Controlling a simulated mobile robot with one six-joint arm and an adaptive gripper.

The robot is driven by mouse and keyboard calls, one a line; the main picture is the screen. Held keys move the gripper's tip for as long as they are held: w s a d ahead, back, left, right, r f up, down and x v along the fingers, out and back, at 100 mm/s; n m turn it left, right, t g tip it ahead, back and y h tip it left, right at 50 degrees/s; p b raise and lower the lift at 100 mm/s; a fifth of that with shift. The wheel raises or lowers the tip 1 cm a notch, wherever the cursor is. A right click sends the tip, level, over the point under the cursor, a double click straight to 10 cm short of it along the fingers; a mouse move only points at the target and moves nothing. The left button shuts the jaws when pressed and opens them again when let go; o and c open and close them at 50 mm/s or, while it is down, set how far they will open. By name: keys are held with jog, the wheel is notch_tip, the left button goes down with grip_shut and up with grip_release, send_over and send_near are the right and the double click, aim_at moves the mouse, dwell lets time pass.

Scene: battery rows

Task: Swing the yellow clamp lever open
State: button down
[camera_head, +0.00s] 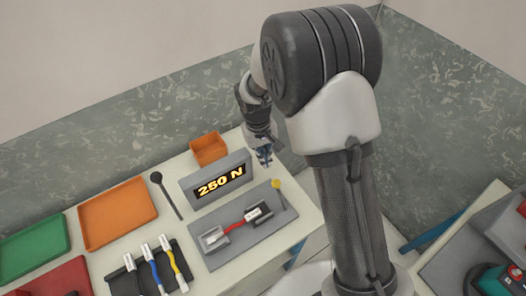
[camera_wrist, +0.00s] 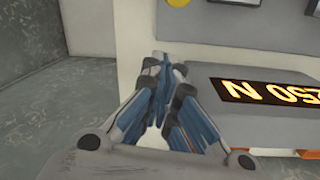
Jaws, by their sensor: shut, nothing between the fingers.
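The yellow clamp lever's round knob (camera_head: 276,184) shows at the right end of the grey test plate (camera_head: 228,250), beside the dark clamp. In the wrist view the yellow knob (camera_wrist: 178,2) is cut off by the top edge. My gripper (camera_head: 264,158) is above and behind the plate, near the right end of the display box, apart from the lever. In the wrist view my gripper (camera_wrist: 164,62) has its blue-grey fingers closed together with nothing between them. A red cable (camera_head: 237,224) lies between two holders on the plate.
The grey display box (camera_head: 186,190) reading 250 N stands behind the plate. A dark rack (camera_head: 118,280) holds several cables. The plate's near right corner is clear.

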jog(key=f, duration=0.1)
jog(key=f+b, duration=0.1)
jog(key=f, duration=0.1)
jog(key=shift+s+d+f, duration=0.15)
jog(key=shift+d+f, duration=0.05)
jog(key=shift+f, duration=0.1)
jog(key=s+r, duration=0.1)
jog(key=s+d+r, duration=0.1)
jog(key=s, duration=0.1)
jog(key=shift+d, duration=0.1)
jog(key=shift+s, duration=0.1)
jog(key=shift+d+r, duration=0.1)
